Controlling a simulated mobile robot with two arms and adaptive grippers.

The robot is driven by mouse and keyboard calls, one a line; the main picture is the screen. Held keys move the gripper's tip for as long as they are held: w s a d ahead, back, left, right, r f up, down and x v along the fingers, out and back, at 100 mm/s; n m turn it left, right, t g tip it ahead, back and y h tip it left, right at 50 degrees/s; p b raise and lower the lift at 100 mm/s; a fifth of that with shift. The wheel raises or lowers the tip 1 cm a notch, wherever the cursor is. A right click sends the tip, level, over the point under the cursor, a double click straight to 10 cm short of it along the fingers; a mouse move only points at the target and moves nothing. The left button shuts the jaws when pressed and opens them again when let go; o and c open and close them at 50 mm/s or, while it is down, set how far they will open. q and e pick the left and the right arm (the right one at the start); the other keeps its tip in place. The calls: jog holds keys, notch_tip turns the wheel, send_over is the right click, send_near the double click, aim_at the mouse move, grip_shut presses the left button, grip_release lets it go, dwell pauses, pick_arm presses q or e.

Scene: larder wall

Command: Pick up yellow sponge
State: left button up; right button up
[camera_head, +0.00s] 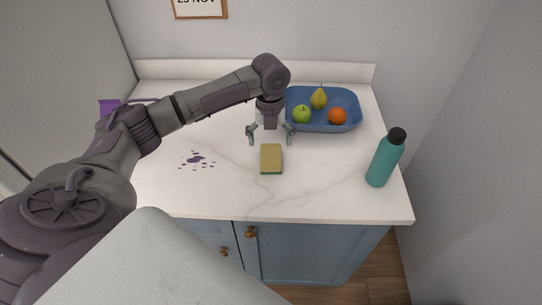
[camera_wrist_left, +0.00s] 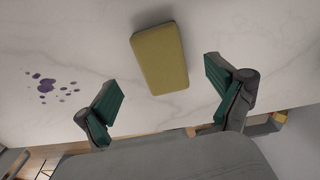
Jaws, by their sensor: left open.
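The yellow sponge (camera_head: 271,157) lies flat on the white marbled counter, with a thin green layer showing at its lower edge. My left gripper (camera_head: 271,137) is open and empty, above the counter just behind the sponge in the head view. In the left wrist view the sponge (camera_wrist_left: 159,58) lies beyond the fingertips, roughly centred between the two open fingers (camera_wrist_left: 166,85). Nothing touches the sponge. My right gripper is not seen in either view.
A blue tray (camera_head: 354,119) with a green apple (camera_head: 302,114), a pear (camera_head: 319,99) and an orange (camera_head: 338,116) stands behind right. A teal bottle (camera_head: 383,163) stands near the right edge. Purple stains (camera_head: 196,160) mark the counter left of the sponge. The counter's front middle is clear.

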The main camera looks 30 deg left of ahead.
aim_at(271, 152)
pick_arm(q)
notch_tip(271, 152, down, 2)
jog(key=shift+s+f+p, duration=0.1)
jog(key=shift+f+p, duration=0.15)
jog(key=shift+p, duration=0.55)
notch_tip(271, 152, down, 2)
jog(key=shift+f, duration=0.45)
jog(key=c, duration=1)
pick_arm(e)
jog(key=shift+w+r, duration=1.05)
pick_arm(q)
jog(key=shift+c, duration=0.2)
